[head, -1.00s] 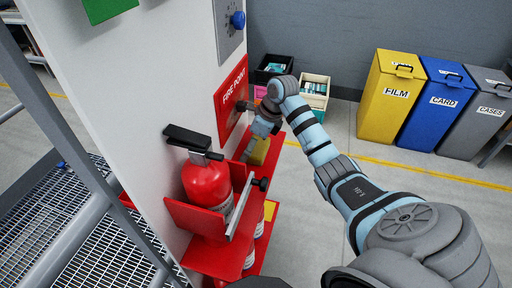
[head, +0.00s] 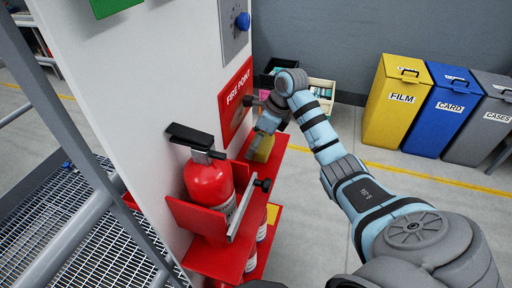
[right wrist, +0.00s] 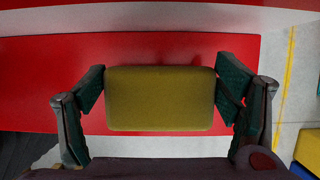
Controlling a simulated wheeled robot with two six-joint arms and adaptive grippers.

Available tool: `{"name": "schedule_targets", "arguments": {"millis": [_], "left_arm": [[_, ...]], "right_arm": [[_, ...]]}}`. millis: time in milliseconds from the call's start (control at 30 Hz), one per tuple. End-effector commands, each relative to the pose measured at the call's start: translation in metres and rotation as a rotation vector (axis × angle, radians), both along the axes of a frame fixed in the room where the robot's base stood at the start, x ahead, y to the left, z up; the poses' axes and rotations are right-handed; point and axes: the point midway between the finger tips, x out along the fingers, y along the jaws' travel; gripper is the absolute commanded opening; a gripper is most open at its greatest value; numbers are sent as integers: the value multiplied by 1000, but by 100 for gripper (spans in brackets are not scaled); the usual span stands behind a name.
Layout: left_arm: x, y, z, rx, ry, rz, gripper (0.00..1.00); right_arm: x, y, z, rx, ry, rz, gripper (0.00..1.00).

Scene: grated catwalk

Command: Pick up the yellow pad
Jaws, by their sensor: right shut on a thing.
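The yellow pad (right wrist: 160,98) is a flat block with rounded corners. In the right wrist view it spans the gap between the two fingers of my right gripper (right wrist: 160,92), which is shut on its left and right ends. In the head view the pad (head: 264,148) shows partly behind the gripper, over the far end of the red shelf (head: 274,165). I cannot tell whether its underside is clear of the shelf. My left gripper is not in view.
A red fire extinguisher (head: 209,183) stands in a red holder on the near shelf, with a grey bar beside it. The white panel (head: 150,95) rises at left. Yellow (head: 395,115), blue (head: 437,120) and grey (head: 485,130) bins stand at right. Open floor lies between.

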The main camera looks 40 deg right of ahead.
Motion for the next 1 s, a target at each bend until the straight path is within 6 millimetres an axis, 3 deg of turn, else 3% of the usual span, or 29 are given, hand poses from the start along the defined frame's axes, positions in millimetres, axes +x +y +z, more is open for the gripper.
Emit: {"name": "schedule_targets", "arguments": {"millis": [267, 567, 800, 900, 1000], "left_arm": [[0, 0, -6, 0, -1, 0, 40], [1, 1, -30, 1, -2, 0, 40], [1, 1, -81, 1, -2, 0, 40], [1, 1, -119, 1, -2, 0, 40], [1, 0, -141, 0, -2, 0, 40]], "right_arm": [[0, 0, 47, -1, -3, 0, 59], [-58, -44, 41, -11, 2, -5, 59], [-120, -85, 34, -15, 8, -7, 59], [-137, -97, 29, -11, 5, -6, 59], [-147, -104, 33, -5, 0, -4, 59]]}}
